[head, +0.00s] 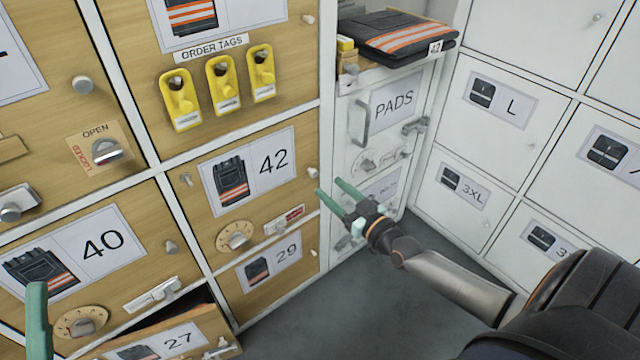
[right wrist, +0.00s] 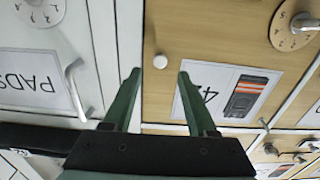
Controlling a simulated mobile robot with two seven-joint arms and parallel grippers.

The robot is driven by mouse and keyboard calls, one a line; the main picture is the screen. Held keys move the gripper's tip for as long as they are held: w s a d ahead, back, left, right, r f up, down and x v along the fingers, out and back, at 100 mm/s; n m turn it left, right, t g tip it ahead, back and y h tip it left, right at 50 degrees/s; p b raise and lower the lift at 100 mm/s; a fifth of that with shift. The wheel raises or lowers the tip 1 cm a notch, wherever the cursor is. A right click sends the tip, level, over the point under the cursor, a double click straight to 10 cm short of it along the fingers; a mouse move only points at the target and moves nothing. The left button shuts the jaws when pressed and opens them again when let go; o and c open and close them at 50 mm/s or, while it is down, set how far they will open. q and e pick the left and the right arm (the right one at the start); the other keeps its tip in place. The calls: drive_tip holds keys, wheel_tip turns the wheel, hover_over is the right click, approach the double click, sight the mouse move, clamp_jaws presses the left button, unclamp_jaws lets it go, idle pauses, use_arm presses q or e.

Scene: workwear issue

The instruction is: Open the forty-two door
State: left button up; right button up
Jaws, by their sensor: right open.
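The forty-two door (head: 205,222) is a wood-coloured locker door that looks shut. My right gripper (head: 330,188) is open and empty, just right of that knob. In the right wrist view, turned upside down, the knob (right wrist: 160,61) shows between the fingertips, apart from both. One green finger of my left gripper (head: 37,315) shows at the lower left.
The door marked 27 (head: 165,335) below stands ajar. A white PADS door (head: 395,100) with a bar handle (head: 360,120) is close to the right. Yellow order tags (head: 222,85) hang above. The grey floor (head: 370,290) at lower centre is clear.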

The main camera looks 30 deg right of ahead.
sight(315, 175)
drive_tip(key=shift+w+a+b, duration=0.2)
drive_tip(key=shift+w+b, duration=0.55)
drive_tip(key=shift+w, duration=1.9)
clamp_jaws()
